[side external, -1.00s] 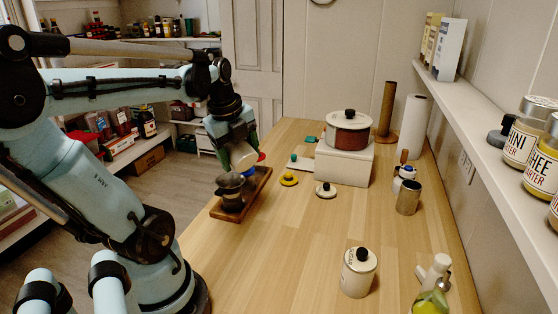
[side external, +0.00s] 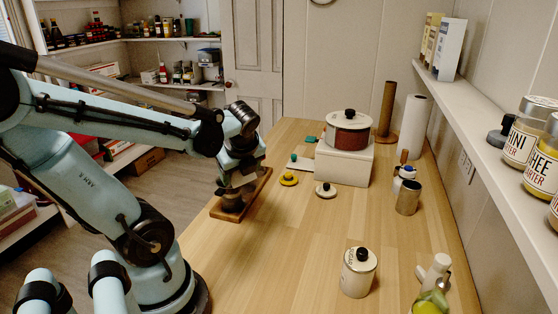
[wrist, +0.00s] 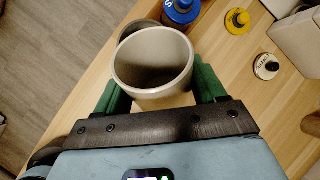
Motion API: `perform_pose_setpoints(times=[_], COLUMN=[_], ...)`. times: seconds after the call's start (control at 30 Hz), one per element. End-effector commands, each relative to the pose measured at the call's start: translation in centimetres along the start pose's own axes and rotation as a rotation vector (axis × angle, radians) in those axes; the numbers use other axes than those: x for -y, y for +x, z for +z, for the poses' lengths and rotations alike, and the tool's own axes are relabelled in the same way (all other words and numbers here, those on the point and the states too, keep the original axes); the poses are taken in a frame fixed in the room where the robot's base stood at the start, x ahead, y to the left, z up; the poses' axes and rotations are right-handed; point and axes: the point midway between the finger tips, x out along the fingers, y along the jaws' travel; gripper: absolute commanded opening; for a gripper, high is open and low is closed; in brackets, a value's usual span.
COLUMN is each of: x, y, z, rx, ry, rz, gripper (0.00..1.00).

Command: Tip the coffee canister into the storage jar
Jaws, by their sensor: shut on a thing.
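My gripper (wrist: 160,93) is shut on an off-white open canister (wrist: 165,97), with green fingers on both sides of it. In the wrist view its mouth faces the camera and the inside looks shaded; no contents can be made out. Just beyond it a dark rim (wrist: 128,31) shows, partly covered by the canister. In the side view my gripper (side external: 233,182) is low over a dark grey vessel (side external: 231,202), perhaps the storage jar, on a wooden tray (side external: 260,190). The held canister is mostly hidden there, so I cannot tell its tilt or whether they touch.
A blue-capped bottle (wrist: 181,12) stands close beyond the canister. A yellow lid (side external: 289,179) and a cream lid (side external: 325,190) lie right of the tray. A pot (side external: 348,130) sits on a white box. A lidded canister (side external: 358,272) stands near the front; the counter's middle is clear.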

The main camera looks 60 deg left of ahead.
Motion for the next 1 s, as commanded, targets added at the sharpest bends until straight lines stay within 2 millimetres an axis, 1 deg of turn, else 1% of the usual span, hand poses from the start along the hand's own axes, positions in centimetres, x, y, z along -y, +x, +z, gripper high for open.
perform_pose_setpoints(times=[0.2, 0.4, 0.73, 1.0], x=[0.1, -0.1, -0.3, -0.4], y=[0.2, 0.7, 1.3, 1.6], z=[0.1, 0.5, 0.8, 1.0], rx=[0.204, 0.343, 0.520, 0.607], ry=[0.057, 0.088, 0.131, 0.153], rz=[0.016, 0.034, 0.054, 0.065], gripper=[0.29, 0.29, 0.29, 0.29])
